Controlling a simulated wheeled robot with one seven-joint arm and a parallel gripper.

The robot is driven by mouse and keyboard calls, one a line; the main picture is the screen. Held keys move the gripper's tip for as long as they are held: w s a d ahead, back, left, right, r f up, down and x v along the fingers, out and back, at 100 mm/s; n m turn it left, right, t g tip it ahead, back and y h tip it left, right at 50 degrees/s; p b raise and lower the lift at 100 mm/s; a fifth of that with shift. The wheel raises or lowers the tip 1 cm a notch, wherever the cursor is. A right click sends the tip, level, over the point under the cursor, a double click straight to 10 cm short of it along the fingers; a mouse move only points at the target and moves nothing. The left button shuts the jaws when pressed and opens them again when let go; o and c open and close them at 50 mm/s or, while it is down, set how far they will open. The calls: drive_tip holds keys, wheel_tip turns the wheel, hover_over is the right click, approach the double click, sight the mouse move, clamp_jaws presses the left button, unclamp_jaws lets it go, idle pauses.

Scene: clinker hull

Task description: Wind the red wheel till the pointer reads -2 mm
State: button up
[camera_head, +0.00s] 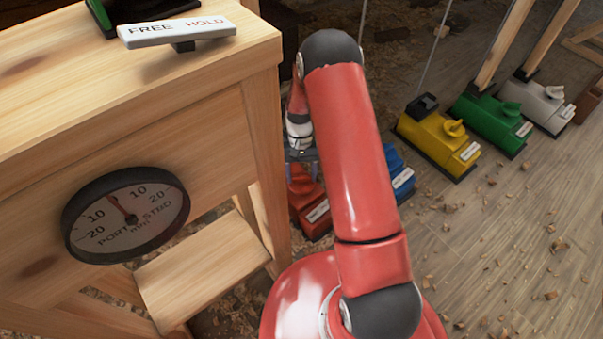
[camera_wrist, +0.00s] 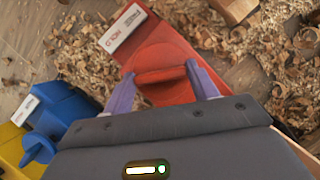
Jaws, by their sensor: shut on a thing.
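The red jack unit (camera_head: 308,206) stands on the floor beside the wooden bench, partly hidden by my arm. In the wrist view its red wheel (camera_wrist: 165,77), a round knob with a raised grip bar, sits between my gripper's (camera_wrist: 161,72) two purple fingers, which are shut on the bar. In the head view my gripper (camera_head: 300,157) points down over the red unit. The dial (camera_head: 126,215) on the bench side has tens marked either side of the centre. Its red pointer (camera_head: 122,208) stands close to zero; the exact millimetre is too small to read.
A blue unit (camera_head: 398,172) stands just right of the red one, partly behind my arm. Yellow (camera_head: 437,137), green (camera_head: 490,122) and white (camera_head: 537,104) units stand farther right. A FREE/HOLD plate (camera_head: 178,32) sits on the bench. Wood shavings litter the open floor.

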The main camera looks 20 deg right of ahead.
idle(0.3)
drive_tip(key=o, duration=1)
drive_tip(key=p+v, duration=0.1)
drive_tip(key=v, duration=0.7)
